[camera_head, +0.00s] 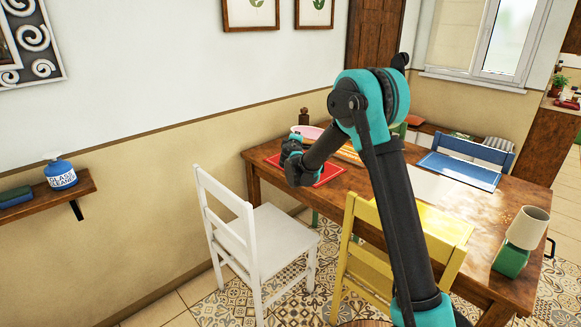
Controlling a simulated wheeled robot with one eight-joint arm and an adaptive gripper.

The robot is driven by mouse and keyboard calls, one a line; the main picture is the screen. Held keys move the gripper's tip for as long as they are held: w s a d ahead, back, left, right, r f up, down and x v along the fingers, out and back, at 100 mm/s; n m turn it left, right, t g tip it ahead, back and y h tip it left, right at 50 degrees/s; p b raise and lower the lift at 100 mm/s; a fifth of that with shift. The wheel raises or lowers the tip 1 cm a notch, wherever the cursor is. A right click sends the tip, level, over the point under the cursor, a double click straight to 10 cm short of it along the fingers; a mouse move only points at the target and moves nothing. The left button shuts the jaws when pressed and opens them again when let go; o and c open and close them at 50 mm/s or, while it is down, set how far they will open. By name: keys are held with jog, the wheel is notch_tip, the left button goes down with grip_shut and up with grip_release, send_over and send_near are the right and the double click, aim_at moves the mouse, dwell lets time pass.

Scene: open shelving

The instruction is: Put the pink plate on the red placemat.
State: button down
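The red placemat (330,172) lies flat on the left end of the wooden table, partly hidden by my arm and gripper. My gripper (291,158) is over the placemat's left part, small and dark in this view; its fingers are not clear. A pale pink rounded rim, likely the pink plate (306,131), shows just behind and above my gripper.
The table (480,213) also bears a blue placemat (462,170) and a green lamp (521,240) at its right front. A white chair (250,235), a yellow chair (367,262) and a blue chair (470,150) stand around it. A wall shelf (42,205) holds a blue bottle (60,172).

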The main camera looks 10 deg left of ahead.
jog(key=shift+n+t, duration=0.5)
jog(key=shift+n, duration=0.3)
notch_tip(320, 180, down, 20)
jog(key=shift+s+a+f, duration=0.1)
jog(key=shift+s+f, duration=0.05)
jog(key=shift+f, duration=0.05)
jog(key=c, duration=2)
grip_release()
